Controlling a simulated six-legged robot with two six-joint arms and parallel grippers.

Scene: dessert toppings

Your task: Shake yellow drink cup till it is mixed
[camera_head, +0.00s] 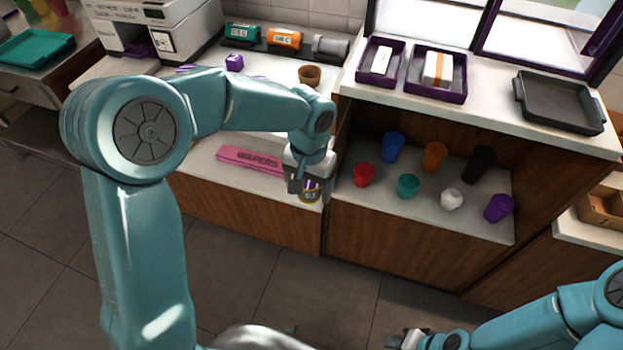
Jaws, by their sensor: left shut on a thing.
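My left gripper (308,178) hangs down in front of the counter's right end, beside the shelf opening. The cup appears roughly upright and above the floor, near the counter's front edge. My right gripper (405,340) is low at the bottom edge, far from the cup. It is partly cut off, and its jaws cannot be made out.
A pink wafers box (250,160) lies left of the held cup. The shelf holds several cups, including a red one (364,174) and a teal one (408,186). A brown cup (309,75) stands on the counter behind. A dark tray (560,103) sits upper right. Open floor lies in front.

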